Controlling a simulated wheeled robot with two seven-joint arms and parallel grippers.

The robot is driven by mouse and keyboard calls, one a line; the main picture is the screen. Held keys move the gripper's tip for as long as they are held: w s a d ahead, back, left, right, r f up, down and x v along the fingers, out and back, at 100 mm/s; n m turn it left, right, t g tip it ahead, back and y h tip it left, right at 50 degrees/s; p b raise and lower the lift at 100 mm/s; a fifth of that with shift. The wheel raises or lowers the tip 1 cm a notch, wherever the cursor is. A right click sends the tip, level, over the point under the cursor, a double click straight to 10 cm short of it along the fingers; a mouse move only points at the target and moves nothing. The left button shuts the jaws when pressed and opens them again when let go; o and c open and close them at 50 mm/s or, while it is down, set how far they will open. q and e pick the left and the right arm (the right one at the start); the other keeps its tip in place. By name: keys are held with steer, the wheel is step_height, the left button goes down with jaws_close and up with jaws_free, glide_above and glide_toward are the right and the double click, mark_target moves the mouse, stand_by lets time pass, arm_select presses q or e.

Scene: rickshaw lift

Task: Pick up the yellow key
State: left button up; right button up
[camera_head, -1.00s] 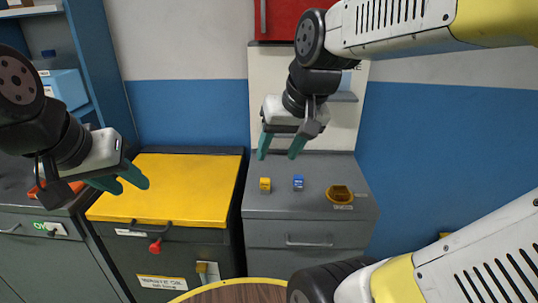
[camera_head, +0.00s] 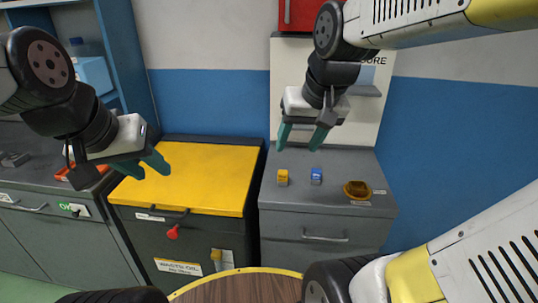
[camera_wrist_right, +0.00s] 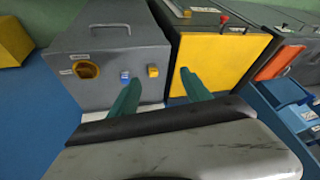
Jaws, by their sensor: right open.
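The yellow key (camera_head: 282,177) stands on top of the grey cabinet, left of a blue key (camera_head: 316,176). My right gripper (camera_head: 299,146) is open and empty, above the back of the grey cabinet and apart from both keys. It also shows in the right wrist view (camera_wrist_right: 158,88). My left gripper (camera_head: 148,170) is empty at the left, in front of the yellow-topped cabinet, with its green fingers apart.
The grey cabinet (camera_head: 330,208) also carries a round yellow-brown bowl-like holder (camera_head: 357,189). A yellow-topped waste oil cabinet (camera_head: 190,180) stands to its left. A red box (camera_head: 306,14) hangs on the wall above. A round wooden table (camera_head: 240,288) is in front.

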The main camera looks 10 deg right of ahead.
steer(key=w+f+m+g+h, duration=0.1)
steer(key=w+f, duration=0.2)
steer(key=w, duration=0.3)
steer(key=w+f+m+g, duration=0.1)
steer(key=w+f+g, duration=0.15)
steer(key=w, duration=0.35)
steer(key=m+g, duration=0.1)
glide_above(283, 171)
step_height(283, 171, down, 9)
steer(key=shift+f, duration=0.1)
steer(key=shift+w+f, duration=0.1)
steer(key=shift+f, duration=0.15)
step_height(283, 171, down, 8)
steer(key=shift+r, duration=0.25)
jaws_close()
